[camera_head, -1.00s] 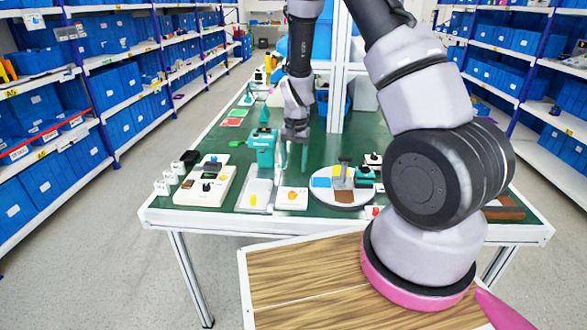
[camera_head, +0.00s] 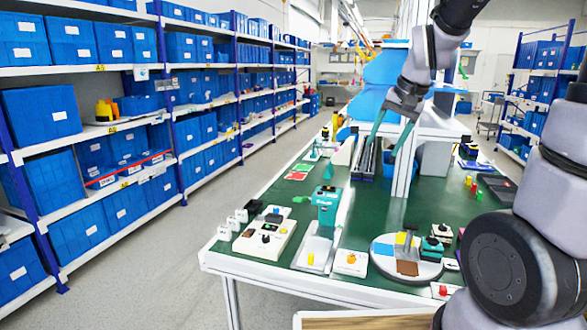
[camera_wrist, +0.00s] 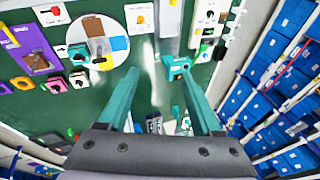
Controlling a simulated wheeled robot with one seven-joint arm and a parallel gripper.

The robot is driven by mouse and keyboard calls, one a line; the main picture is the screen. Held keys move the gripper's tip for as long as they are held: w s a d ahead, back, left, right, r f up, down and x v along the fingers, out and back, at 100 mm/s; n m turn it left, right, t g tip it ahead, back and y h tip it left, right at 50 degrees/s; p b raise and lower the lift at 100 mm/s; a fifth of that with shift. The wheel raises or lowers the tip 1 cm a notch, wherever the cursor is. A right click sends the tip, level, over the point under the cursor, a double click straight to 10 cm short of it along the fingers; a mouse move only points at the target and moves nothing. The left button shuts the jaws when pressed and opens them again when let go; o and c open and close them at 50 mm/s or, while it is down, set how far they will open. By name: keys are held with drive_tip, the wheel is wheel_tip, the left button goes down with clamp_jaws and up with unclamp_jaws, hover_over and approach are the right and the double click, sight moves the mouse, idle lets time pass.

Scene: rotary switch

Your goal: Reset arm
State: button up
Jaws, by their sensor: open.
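My gripper (camera_head: 383,150) is open and empty, raised above the green table (camera_head: 280,200) with its two teal fingers hanging down and apart. In the wrist view my gripper (camera_wrist: 158,74) also shows spread fingers with nothing between the tips. A white box with an orange knob (camera_head: 351,262) sits near the table's front edge, well apart from the gripper. A white panel with dark knobs (camera_head: 264,238) lies to its left. Which of these is the rotary switch I cannot tell.
A teal device on a pale base (camera_head: 327,203) stands between the panel and the box. A round coloured disc (camera_head: 383,262) and small switch boxes are at the right. Shelves with blue bins (camera_head: 60,120) line the left side. Pale posts rise behind the fingers.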

drive_tip(key=s+d+r+t, duration=0.2)
drive_tip(key=s+r, duration=0.7)
drive_tip(key=s, duration=0.5)
drive_tip(key=shift+s+d+r+n+t, duration=0.2)
drive_tip(key=shift+s+r+n+t, duration=0.2)
drive_tip(key=shift+t, duration=0.2)
